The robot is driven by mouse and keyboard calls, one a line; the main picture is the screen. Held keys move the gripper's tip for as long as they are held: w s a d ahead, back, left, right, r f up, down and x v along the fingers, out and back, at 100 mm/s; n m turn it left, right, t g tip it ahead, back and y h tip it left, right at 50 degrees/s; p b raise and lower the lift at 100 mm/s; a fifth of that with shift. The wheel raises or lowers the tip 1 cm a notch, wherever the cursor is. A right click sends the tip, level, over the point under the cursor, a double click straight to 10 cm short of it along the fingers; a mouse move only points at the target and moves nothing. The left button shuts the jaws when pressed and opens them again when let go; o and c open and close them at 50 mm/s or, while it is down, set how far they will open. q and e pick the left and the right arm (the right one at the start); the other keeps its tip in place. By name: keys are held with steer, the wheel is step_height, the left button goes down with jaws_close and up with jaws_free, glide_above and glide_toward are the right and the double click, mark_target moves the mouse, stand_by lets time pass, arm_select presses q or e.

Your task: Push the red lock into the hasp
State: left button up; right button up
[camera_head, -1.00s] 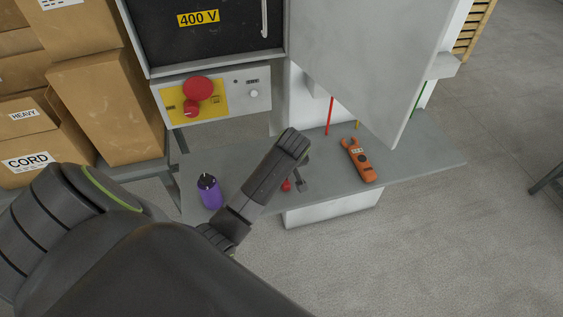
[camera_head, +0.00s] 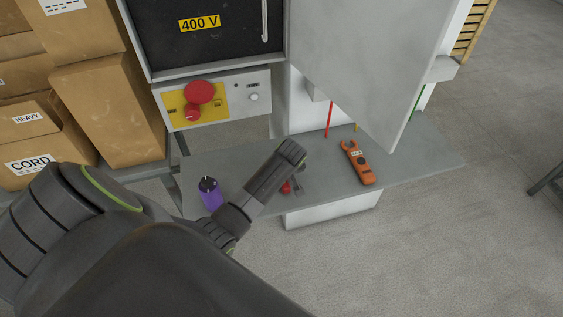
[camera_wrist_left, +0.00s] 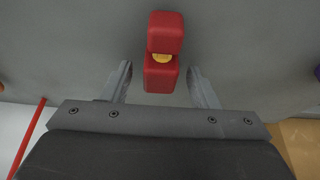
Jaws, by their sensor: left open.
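A red lock (camera_head: 286,187) is on the grey shelf, partly hidden by my left arm. In the left wrist view the red lock (camera_wrist_left: 162,80) shows as two red blocks with a yellow spot between them. My left gripper (camera_wrist_left: 159,72) is open, with one finger on each side of the lock's lower block and a gap on both sides. In the head view my left gripper (camera_head: 298,185) is mostly hidden behind its wrist. A red rotary handle (camera_head: 200,92) sits on a yellow plate on the panel, with a smaller red part below it. I cannot make out the hasp clearly.
An orange clamp meter (camera_head: 358,162) lies to the right. An open grey cabinet door (camera_head: 370,60) hangs over the shelf's back. Cardboard boxes (camera_head: 108,110) are stacked at the left.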

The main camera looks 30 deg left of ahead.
arm_select(q)
steer(key=c, duration=1)
step_height(320, 180, up, 10)
steer(key=shift+r+b, duration=0.1)
steer(key=shift+b, duration=0.6)
steer(key=s+d+f+m+t+h+b, duration=0.1)
steer(key=s+d+f+m+b, duration=0.1)
steer(key=s+d+m, duration=0.3)
steer(key=s+d+f+m+h+b, duration=0.1)
steer(key=s+d+m+b, duration=0.3)
steer(key=d, duration=0.4)
steer(key=s+m+h, duration=0.1)
steer(key=s, duration=0.1)
steer(key=shift+s+d+f+t, duration=0.15)
steer(key=shift+s+f+t, duration=0.15)
steer(key=shift+f+t, duration=0.1)
